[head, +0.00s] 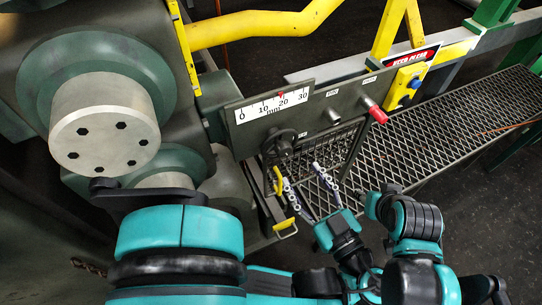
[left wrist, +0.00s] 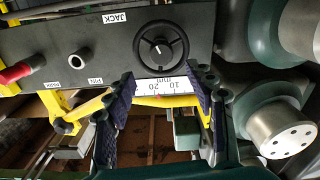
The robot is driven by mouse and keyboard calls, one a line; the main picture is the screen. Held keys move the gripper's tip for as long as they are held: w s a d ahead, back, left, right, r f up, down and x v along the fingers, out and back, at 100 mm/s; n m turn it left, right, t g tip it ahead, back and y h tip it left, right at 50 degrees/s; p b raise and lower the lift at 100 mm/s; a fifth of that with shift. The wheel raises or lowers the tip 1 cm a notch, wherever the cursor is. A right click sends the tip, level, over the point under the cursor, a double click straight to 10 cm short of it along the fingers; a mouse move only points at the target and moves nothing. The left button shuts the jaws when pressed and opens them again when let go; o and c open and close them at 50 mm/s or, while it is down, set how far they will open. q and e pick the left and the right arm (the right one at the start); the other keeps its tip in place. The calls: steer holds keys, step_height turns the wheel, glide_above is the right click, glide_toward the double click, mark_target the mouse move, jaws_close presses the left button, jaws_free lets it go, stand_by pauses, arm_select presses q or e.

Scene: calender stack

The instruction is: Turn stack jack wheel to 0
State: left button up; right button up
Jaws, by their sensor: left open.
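The dark jack wheel (head: 279,141) is on the grey panel, below a white mm scale (head: 271,103) marked 0 to 30. A small red pointer (head: 281,94) stands near 20. In the left wrist view the panel is upside down; the wheel (left wrist: 160,45) is round with a central hub, beside the label JACK (left wrist: 115,17). My left gripper (head: 302,173) is open, its two fingers pointing up at the panel just below and right of the wheel. In the left wrist view its fingers (left wrist: 166,78) stand apart below the wheel, with nothing between them.
A red knob (head: 377,113) and a grey knob (head: 334,114) stick out to the right of the wheel. A yellow handle (head: 278,181) is close to my left fingers. Large rollers (head: 104,130) fill the left. A mesh walkway (head: 450,125) runs right.

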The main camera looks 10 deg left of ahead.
mark_target(285, 152)
arm_select(q)
steer(key=x, duration=0.7)
steer(key=shift+w+a+p, duration=0.2)
steer(key=shift+a+p, duration=0.1)
steer(key=shift+p, duration=0.05)
steer(key=c, duration=1.2)
